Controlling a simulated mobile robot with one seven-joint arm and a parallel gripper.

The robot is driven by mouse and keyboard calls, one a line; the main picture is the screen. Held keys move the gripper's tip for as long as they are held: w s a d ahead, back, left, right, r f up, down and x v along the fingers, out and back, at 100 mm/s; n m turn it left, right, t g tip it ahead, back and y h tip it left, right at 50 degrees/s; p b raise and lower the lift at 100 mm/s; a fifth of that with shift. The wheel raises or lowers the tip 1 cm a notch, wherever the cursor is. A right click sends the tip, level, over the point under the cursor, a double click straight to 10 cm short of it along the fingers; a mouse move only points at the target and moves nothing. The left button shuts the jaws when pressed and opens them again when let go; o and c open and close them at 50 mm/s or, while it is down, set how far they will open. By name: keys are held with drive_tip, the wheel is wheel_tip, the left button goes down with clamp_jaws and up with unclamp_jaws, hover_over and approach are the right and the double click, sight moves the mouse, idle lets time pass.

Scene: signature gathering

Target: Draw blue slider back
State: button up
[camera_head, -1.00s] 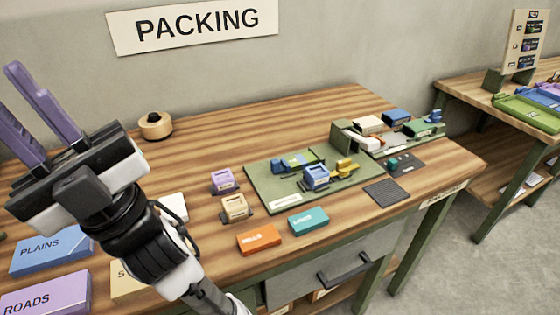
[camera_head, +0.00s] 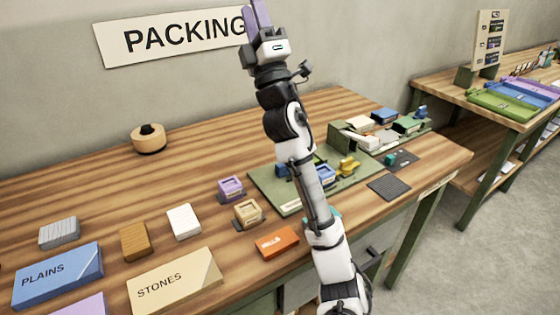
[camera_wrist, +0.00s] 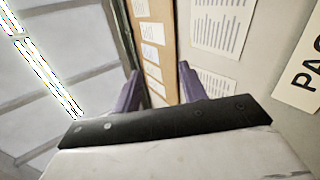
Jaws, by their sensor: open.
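My gripper (camera_head: 257,14) is raised high in front of the packing sign, with purple fingers pointing up. In the wrist view my gripper (camera_wrist: 158,85) is open and empty, facing the wall and ceiling. The green board (camera_head: 290,208) lies on the table below and is partly hidden by my arm. Blue parts on it show at both sides of the arm: a blue block (camera_head: 326,175) on the right and a blue piece (camera_head: 282,170) on the left. I cannot tell which one is the blue slider. A yellow piece (camera_head: 348,166) stands beside them.
A purple holder (camera_head: 230,188), a tan holder (camera_head: 248,214) and an orange block (camera_head: 277,242) lie left of the board. A green fixture (camera_head: 352,138) with several blocks stands at the right. A wooden roll (camera_head: 149,139) is at the back.

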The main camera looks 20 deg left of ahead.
drive_tip(key=s+a+n+g+y, duration=0.55)
drive_tip(key=a+n+g, duration=0.55)
drive_tip(key=n+g, duration=0.85)
drive_tip(key=s+a+f+n+g+h, duration=0.4)
drive_tip(key=a+f+n+g+h, duration=0.3)
drive_tip(key=n, duration=0.3)
wheel_tip(320, 180, down, 9)
drive_tip(key=w+a+n+t+h, duration=0.1)
drive_tip(key=a+n+t+h, duration=0.2)
drive_tip(key=h, duration=0.4)
drive_tip(key=w+d+f+n+t+h, duration=0.2)
drive_tip(key=w+d+f+n+h, duration=0.1)
drive_tip(key=w+d+f+h, duration=0.35)
drive_tip(key=w+d+t+h, duration=0.1)
drive_tip(key=w+d+h, duration=0.3)
drive_tip(key=d, duration=0.5)
drive_tip(key=w+d+t+h, duration=0.2)
drive_tip(key=w+d+h, duration=0.15)
drive_tip(key=d, duration=0.55)
drive_tip(key=f+p, duration=0.1)
drive_tip(key=f, duration=1.2)
drive_tip(key=shift+a+f+p, duration=0.2)
drive_tip(key=shift+f+p, duration=0.1)
drive_tip(key=shift+p, duration=0.1)
